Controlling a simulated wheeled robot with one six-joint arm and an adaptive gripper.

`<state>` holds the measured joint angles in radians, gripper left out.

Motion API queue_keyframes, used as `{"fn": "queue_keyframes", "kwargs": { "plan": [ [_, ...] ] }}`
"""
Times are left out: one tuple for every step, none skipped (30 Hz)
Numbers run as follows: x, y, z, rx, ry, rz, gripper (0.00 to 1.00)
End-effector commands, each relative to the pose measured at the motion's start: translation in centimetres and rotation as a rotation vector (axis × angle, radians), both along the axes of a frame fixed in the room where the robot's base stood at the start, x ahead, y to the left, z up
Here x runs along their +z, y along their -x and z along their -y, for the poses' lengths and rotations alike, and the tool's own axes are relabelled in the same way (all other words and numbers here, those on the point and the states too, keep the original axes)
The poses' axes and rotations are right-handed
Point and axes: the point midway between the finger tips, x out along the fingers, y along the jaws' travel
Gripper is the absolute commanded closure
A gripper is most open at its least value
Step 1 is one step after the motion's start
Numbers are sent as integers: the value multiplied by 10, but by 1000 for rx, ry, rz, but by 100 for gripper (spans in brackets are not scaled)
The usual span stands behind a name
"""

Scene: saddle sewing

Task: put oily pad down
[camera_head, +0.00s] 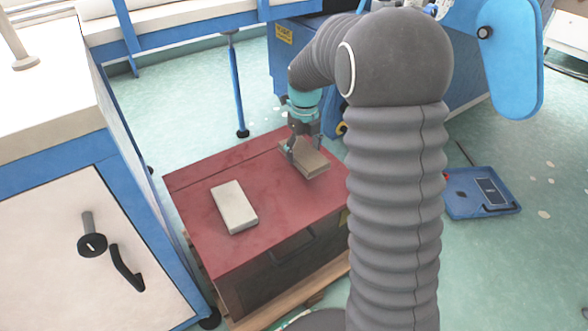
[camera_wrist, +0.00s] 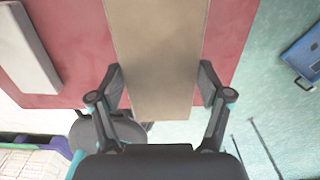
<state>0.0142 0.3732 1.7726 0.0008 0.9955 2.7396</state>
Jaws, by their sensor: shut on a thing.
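A brownish, oily-looking pad (camera_head: 312,163) is at the right part of the red box top, at my gripper (camera_head: 304,150). In the wrist view the pad (camera_wrist: 160,60) is a long tan block running from the top edge down between the fingers of my gripper (camera_wrist: 162,88). My gripper is shut on the pad's sides. The pad is over or on the red surface; I cannot tell whether it touches it. A second, pale pad (camera_head: 234,207) lies flat on the box to the left, and its edge shows in the wrist view (camera_wrist: 27,50).
The red box (camera_head: 200,182) stands on a wooden pallet (camera_head: 290,303). A white and blue cabinet (camera_head: 50,230) is close on its left. A blue case (camera_head: 482,192) lies on the floor to the right. The red top has bare room around the pale pad.

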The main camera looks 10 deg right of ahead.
Motion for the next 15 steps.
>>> {"fn": "queue_keyframes", "kwargs": {
  "plan": [
    [-6, 1, 0, 0, 0, -3, 57],
    [-8, 1, 0, 0, 0, -2, 57],
    [-10, 0, 0, 0, 0, -2, 57],
    [-12, 0, 0, 1, 0, -1, 57],
    [-15, 0, 0, 1, 0, -1, 57],
    [-20, 0, -1, 1, 0, -2, 57],
    [-24, 1, -1, 2, 0, -3, 57],
    [-29, 1, -1, 2, 0, -3, 57],
    [-36, 1, -1, 2, 0, -3, 57],
    [-41, 1, -1, 3, 0, -4, 57],
    [-45, 1, -2, 3, 0, -3, 57],
    [-50, 0, -2, 3, 0, -2, 57],
    [-53, 1, -2, 3, 0, -2, 57],
    [-56, 0, -2, 4, 0, -2, 57],
    [-59, 0, -2, 4, 0, -1, 57]
  ]
}}
